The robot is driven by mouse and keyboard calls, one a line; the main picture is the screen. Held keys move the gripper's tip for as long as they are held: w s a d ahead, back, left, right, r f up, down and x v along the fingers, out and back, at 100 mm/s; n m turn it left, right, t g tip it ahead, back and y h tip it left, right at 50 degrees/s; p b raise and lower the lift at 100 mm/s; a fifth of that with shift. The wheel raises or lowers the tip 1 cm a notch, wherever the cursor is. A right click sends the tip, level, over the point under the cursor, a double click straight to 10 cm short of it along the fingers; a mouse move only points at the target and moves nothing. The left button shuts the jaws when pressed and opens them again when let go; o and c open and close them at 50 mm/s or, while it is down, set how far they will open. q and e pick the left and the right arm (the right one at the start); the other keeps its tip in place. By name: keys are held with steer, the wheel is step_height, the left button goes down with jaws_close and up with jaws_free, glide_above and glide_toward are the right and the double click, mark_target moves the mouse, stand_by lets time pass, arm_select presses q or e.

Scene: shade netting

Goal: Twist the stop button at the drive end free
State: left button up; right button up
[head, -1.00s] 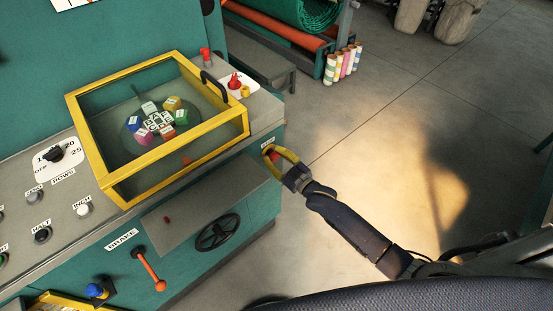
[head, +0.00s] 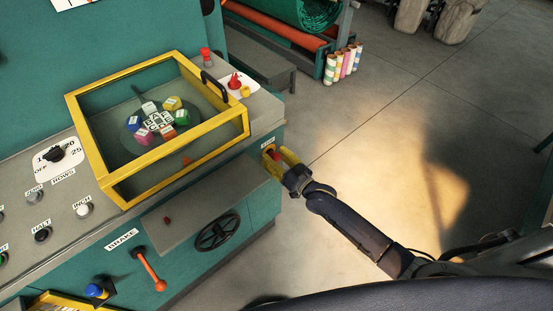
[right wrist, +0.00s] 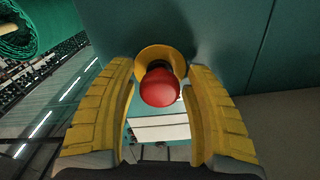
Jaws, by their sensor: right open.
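The stop button is a red mushroom knob (right wrist: 160,87) on a dark stem with a round yellow collar (right wrist: 150,57), set on the teal end face of the machine. In the head view the red knob (head: 274,154) shows small at the machine's right end, partly covered by the fingers. My right gripper (head: 280,158) is open, its yellow fingers at the end face. In the right wrist view its fingers (right wrist: 160,75) stand on either side of the knob, with a narrow gap at each side. My left gripper is not in view.
A yellow-framed clear cover (head: 178,158) over coloured blocks sits on the machine top. A red knob (head: 235,82) and a yellow one (head: 245,91) stand near the back right corner. A handwheel (head: 217,232) is on the front. Floor at the right is clear.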

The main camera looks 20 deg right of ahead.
mark_target(277, 160)
steer(key=shift+v, duration=2.55)
steer(key=o, duration=0.6)
steer(key=shift+o, duration=0.2)
steer(key=v, duration=1.2)
steer(key=shift+d, duration=0.1)
